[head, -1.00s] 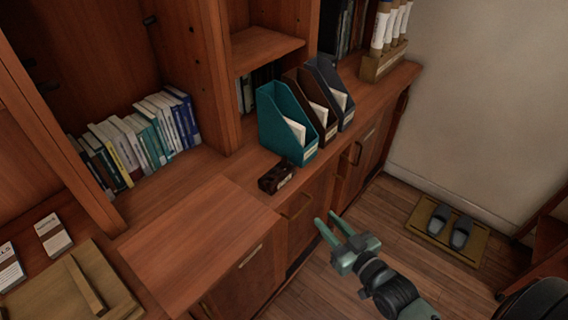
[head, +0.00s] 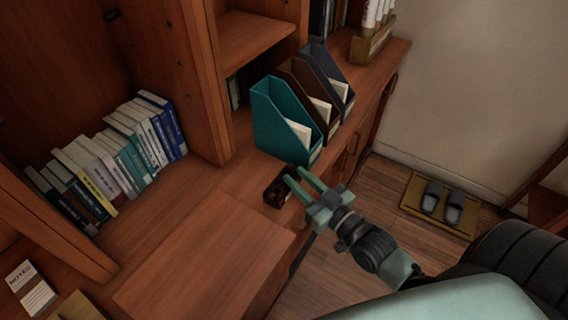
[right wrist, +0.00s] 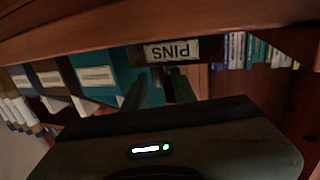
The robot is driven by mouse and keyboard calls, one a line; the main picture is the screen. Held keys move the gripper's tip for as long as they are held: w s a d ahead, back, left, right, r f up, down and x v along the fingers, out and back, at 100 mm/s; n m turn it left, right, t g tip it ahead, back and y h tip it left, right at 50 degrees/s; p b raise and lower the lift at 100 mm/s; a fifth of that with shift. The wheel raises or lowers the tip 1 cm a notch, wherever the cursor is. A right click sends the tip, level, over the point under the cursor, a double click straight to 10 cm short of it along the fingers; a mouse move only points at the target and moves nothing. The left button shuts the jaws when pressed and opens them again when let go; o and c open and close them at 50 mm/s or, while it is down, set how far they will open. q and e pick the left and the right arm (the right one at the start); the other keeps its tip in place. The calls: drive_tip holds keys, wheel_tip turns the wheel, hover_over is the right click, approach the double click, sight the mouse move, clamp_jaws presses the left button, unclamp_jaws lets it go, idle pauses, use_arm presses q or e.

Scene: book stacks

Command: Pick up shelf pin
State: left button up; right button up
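A small dark brown box (head: 275,195) stands on the cabinet ledge in front of the teal magazine file. In the right wrist view its label reads PINS upside down (right wrist: 172,51). No single shelf pin can be made out in the box; its inside is too small and dark. My right gripper (head: 292,176) is open, its two green fingers apart and empty, with the tips close beside the box in the head view. In the right wrist view the fingers (right wrist: 160,88) point towards the label. Whether they touch the box cannot be told. My left gripper is not in view.
Teal (head: 285,125), brown (head: 325,115) and dark grey (head: 338,85) magazine files stand behind the box. A row of books (head: 120,160) leans in the shelf at left. A small dark fitting (head: 112,15) sits on the bookcase upright. The wooden surface (head: 205,260) at front is bare.

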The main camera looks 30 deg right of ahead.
drive_tip(key=x, duration=0.3)
drive_tip(key=p+x, duration=0.1)
drive_tip(key=x, duration=0.3)
drive_tip(key=shift+d+r, duration=0.15)
drive_tip(key=shift+r, duration=0.1)
clamp_jaws()
